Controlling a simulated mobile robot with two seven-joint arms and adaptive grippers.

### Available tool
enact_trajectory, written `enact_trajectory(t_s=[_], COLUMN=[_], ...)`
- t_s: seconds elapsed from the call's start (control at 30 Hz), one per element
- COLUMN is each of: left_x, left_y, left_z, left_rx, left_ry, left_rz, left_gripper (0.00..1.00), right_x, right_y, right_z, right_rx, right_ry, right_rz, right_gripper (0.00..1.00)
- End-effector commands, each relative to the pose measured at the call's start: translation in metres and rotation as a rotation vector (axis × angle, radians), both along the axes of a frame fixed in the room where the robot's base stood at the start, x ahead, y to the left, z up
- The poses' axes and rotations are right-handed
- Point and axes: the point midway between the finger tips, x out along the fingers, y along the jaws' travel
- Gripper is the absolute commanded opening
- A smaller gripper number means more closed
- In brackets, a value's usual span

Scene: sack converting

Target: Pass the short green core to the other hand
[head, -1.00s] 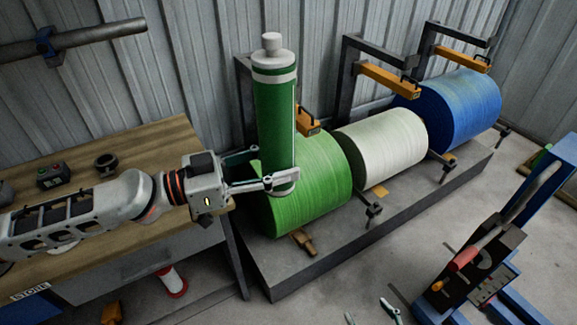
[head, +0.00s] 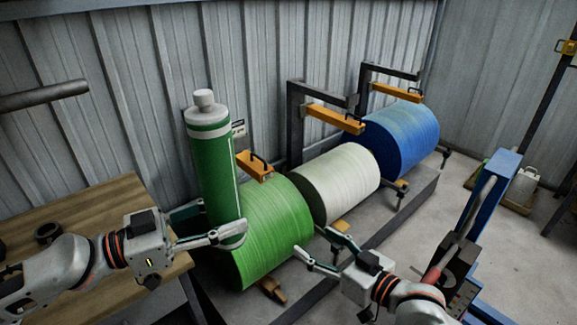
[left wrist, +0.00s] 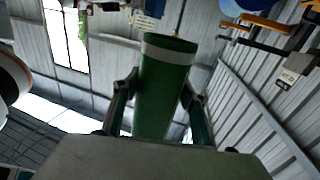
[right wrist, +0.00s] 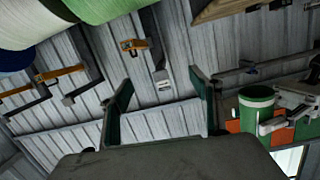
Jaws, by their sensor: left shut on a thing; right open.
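The short green core (head: 212,165) is a green cylinder with white bands and a white knob on top. It stands nearly upright, tilted slightly, in the head view. My left gripper (head: 225,232) is shut on its lower part. The left wrist view shows the core (left wrist: 163,85) between the two fingers (left wrist: 158,110). My right gripper (head: 318,248) is open and empty, to the right of the core and apart from it, in front of the rolls. In the right wrist view its fingers (right wrist: 158,110) are spread, with the core (right wrist: 257,105) off to the right.
A large green roll (head: 265,240), a white roll (head: 335,185) and a blue roll (head: 400,138) lie on a rack behind the grippers. A wooden table (head: 85,205) is at the left. A blue-framed machine (head: 490,205) stands at the right.

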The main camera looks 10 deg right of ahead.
Motion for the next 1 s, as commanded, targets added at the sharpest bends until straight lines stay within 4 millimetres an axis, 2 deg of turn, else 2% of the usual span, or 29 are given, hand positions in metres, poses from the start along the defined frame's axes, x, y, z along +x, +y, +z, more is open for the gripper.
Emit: enact_trajectory(t_s=[0.03, 0.13, 0.23, 0.4, 0.5, 0.6, 0.77, 1.0], left_x=[0.0, 0.0, 0.0, 0.0, 0.0, 0.0, 0.0, 0.0], left_y=[0.0, 0.0, 0.0, 0.0, 0.0, 0.0, 0.0, 0.0], left_z=[0.001, 0.001, 0.001, 0.001, 0.001, 0.001, 0.001, 0.001], left_rx=[-0.002, -0.002, -0.002, -0.002, -0.002, -0.002, -0.002, -0.002], left_ry=[-0.002, -0.002, -0.002, -0.002, -0.002, -0.002, -0.002, -0.002], left_rz=[0.0, 0.0, 0.0, 0.0, 0.0, 0.0, 0.0, 0.0], left_gripper=[0.06, 0.06, 0.06, 0.06, 0.06, 0.06, 0.06, 0.06], right_x=[0.007, 0.011, 0.007, -0.017, -0.037, -0.055, -0.075, -0.076], right_y=[0.006, 0.02, 0.034, 0.058, 0.068, 0.076, 0.083, 0.093], right_z=[0.031, 0.083, 0.135, 0.209, 0.24, 0.262, 0.278, 0.283], right_rx=[0.018, 0.058, 0.086, 0.105, 0.098, 0.089, 0.075, 0.075], right_ry=[-0.036, -0.079, -0.12, -0.167, -0.182, -0.188, -0.189, -0.188], right_rz=[0.037, 0.113, 0.201, 0.358, 0.44, 0.505, 0.567, 0.585], right_gripper=[0.63, 0.63, 0.63, 0.63, 0.63, 0.63, 0.63, 0.63])
